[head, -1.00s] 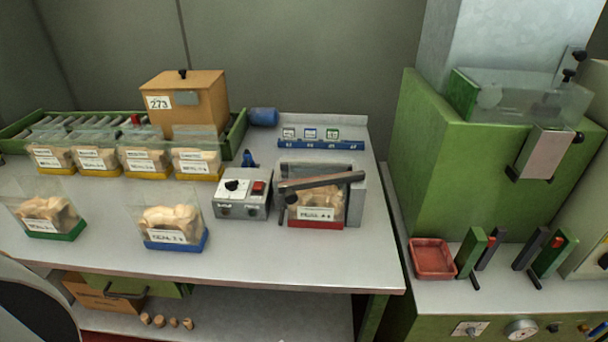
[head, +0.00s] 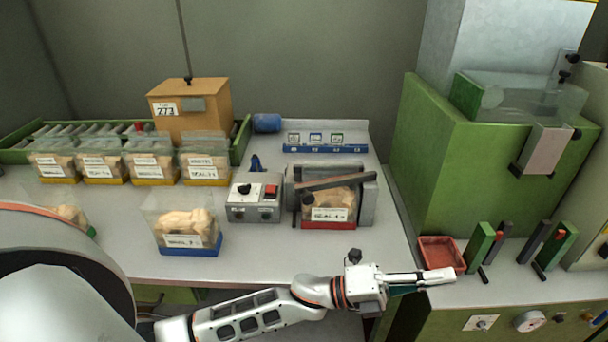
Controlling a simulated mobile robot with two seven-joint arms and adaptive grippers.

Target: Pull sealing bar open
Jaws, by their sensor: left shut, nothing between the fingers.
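The sealing bar (head: 335,181) is a dark brown bar lying slantwise across the top of the grey sealer (head: 367,204) on the table. A clear bag with a red base (head: 329,216) and pale contents stands at the sealer, under the bar. My left gripper (head: 452,275) is shut and empty. It is in front of the table's right end, over the green machine's ledge beside the red tray, below and to the right of the bar and apart from it. My right gripper is not in view.
A grey control box (head: 254,199) stands left of the sealer. A bag with a blue base (head: 187,229) is at the table's front. Several yellow-based bags (head: 153,164) line the back left. The red tray (head: 436,253) and green-handled levers (head: 481,243) are close to my gripper.

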